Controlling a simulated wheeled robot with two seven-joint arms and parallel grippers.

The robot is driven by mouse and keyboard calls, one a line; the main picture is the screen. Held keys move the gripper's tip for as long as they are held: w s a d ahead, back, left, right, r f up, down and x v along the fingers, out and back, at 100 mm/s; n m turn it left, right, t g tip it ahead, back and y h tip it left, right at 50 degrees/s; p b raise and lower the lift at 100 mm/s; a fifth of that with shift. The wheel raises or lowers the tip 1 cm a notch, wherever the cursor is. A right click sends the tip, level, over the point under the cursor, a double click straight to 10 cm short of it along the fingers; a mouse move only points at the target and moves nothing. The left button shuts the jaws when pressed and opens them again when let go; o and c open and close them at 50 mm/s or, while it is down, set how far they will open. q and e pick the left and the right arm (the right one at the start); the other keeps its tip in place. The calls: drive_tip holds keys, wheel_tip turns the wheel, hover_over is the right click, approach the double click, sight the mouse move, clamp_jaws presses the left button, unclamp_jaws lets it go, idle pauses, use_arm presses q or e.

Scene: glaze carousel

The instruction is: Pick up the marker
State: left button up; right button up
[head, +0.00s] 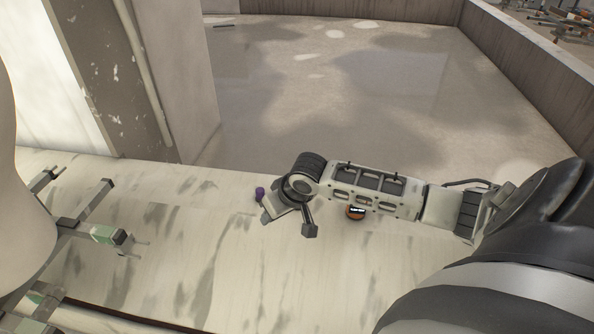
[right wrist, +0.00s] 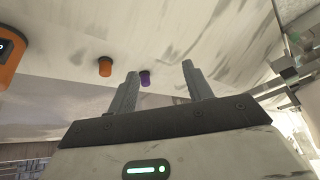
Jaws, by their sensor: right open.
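My right gripper (head: 288,216) is open and empty low over the pale, grey-streaked worktop; its two fingers stand apart in the right wrist view (right wrist: 161,88). A small purple cylinder (head: 260,193) is just left of the gripper in the head view. In the right wrist view the purple cylinder (right wrist: 145,78) appears between the fingertips, beyond them. An orange cylinder (right wrist: 105,67) is just left of the left finger there. I cannot tell for certain which of these is the marker. My left gripper is not in view.
An orange round object with a black label (head: 356,213) sits beside my right forearm; a similar one (right wrist: 8,48) is at the right wrist view's left edge. A dark-armed rack with green parts (head: 105,234) stands left. The worktop between is clear (head: 190,225).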

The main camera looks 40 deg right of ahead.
drive_tip(key=w+d+r+m+g+h+b, duration=0.1)
drive_tip(key=w+d+r+m+h+b, duration=0.15)
drive_tip(key=d, duration=0.85)
drive_tip(key=shift+m, duration=0.45)
drive_tip(key=b+x, duration=0.5)
drive_tip(key=x, duration=0.4)
drive_tip(key=shift+f, duration=0.4)
drive_tip(key=b+x, duration=0.3)
drive_tip(key=x, duration=0.1)
drive_tip(key=shift+w+d+f, duration=0.15)
drive_tip(key=shift+w+f, duration=0.1)
drive_tip(key=shift+w, duration=0.1)
drive_tip(key=shift+w+d+f+b, duration=0.1)
drive_tip(key=shift+w+f+b, duration=0.1)
drive_tip(key=shift+f+b, duration=0.25)
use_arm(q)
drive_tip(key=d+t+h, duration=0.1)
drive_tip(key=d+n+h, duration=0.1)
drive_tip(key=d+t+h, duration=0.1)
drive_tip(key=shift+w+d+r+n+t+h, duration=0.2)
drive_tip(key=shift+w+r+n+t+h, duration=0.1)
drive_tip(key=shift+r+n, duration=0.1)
use_arm(e)
drive_tip(key=c, duration=1)
